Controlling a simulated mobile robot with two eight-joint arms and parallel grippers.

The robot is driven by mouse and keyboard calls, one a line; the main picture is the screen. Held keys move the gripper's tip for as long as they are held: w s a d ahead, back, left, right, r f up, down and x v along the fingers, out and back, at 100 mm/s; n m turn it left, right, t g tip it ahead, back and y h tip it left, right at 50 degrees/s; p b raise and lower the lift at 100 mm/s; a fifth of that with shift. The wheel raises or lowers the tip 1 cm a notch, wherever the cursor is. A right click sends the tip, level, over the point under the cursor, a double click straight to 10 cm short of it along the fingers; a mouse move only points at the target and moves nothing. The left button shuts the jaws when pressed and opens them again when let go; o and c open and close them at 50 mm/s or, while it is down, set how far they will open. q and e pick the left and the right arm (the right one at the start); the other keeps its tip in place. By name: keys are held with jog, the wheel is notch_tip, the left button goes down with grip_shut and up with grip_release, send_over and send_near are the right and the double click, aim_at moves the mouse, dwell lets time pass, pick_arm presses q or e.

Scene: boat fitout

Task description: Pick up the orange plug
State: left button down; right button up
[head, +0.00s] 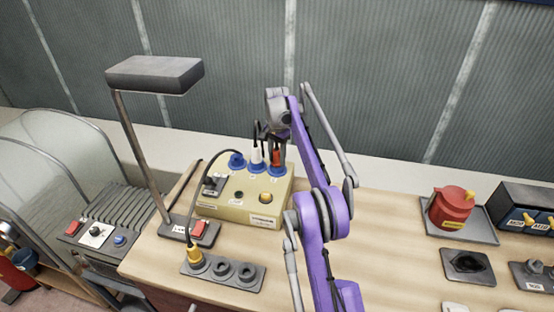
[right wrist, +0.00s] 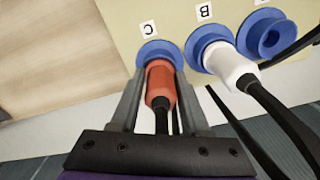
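The orange plug (right wrist: 160,84) sits in the blue socket marked C (right wrist: 160,50); in the head view it shows as a small red-orange piece (head: 277,157) on the beige box (head: 238,203). My right gripper (right wrist: 158,80) reaches over it, with one finger on each side of the plug and the tips near the socket rim. Whether the fingers press on the plug or leave a thin gap is unclear. The plug's black cord runs back between the fingers. My left gripper is not in view.
A white plug (right wrist: 228,64) stands in socket B close beside my right finger, its black cord near the gripper. A third blue socket (right wrist: 268,36) is empty. A lamp (head: 155,75), a yellow plug (head: 195,258) in a grey strip and a red pot (head: 451,207) stand on the bench.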

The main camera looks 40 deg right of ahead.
grip_shut()
jog(key=shift+r, duration=0.1)
